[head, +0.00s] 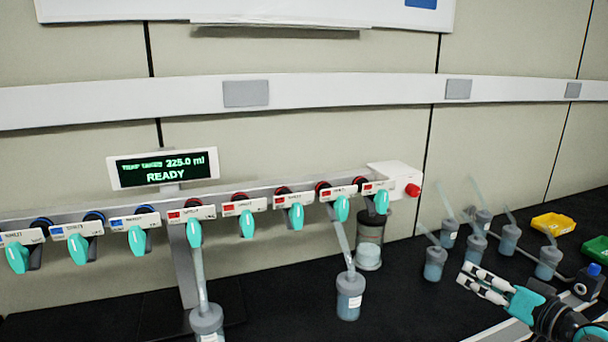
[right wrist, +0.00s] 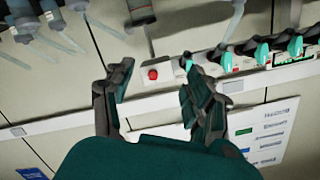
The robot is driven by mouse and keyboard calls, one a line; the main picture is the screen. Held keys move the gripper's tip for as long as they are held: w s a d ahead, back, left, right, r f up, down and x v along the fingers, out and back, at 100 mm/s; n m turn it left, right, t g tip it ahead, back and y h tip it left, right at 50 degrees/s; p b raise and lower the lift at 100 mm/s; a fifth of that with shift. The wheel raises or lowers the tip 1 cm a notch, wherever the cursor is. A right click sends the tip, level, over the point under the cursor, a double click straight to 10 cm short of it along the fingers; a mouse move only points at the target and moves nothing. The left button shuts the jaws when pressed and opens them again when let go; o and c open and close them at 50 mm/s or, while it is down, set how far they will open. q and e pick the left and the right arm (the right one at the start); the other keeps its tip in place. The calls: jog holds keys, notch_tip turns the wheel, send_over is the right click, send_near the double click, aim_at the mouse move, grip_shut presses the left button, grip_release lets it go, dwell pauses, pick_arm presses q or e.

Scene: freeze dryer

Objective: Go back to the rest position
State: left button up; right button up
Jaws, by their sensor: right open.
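My right gripper (head: 484,283) is at the lower right of the head view, above the black bench. It is open and nothing is between its fingers. In the right wrist view its two fingers (right wrist: 156,95) stand wide apart. That view is turned upside down and shows the wall and the valve row beyond the fingers. My left gripper is not in the head view. The freeze dryer manifold (head: 265,190) runs along the bench with several teal valve handles. Its display (head: 163,168) reads READY and 225.0 ml.
Two flasks, one at the front left (head: 207,322) and one at the middle (head: 350,295), hang under the manifold by tubes. Several flasks with tubes (head: 433,263) stand just beyond my right gripper. A yellow bin (head: 552,223), a green bin (head: 597,248) and a blue-capped bottle (head: 587,283) are at the right.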

jog(key=s+a+f+n+g+h, duration=0.1)
jog(key=s+a+f+g, duration=0.1)
jog(key=s+a+f, duration=0.35)
jog(key=s+a+f+n+g, duration=0.1)
jog(key=s+a+f+g, duration=0.15)
jog(key=f, duration=0.55)
jog(key=s+a+f+n+g+h, duration=0.1)
jog(key=s+a+f+g, duration=0.15)
jog(key=s+f, duration=0.35)
jog(key=s+a+f+g+h, duration=0.2)
jog(key=s+f, duration=0.2)
jog(key=s, duration=0.6)
jog(key=s+a+f+g+h, duration=0.2)
jog(key=s+f, duration=0.1)
jog(key=s, duration=0.6)
notch_tip(320, 180, down, 25)
jog(key=s+n+g, duration=0.1)
jog(key=g, duration=0.1)
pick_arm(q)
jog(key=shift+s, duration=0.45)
pick_arm(e)
jog(key=s+d+f+g, duration=0.1)
jog(key=s+d+f, duration=0.2)
jog(key=s+f, duration=1.4)
jog(key=shift+f, duration=0.2)
jog(key=shift+s, duration=0.1)
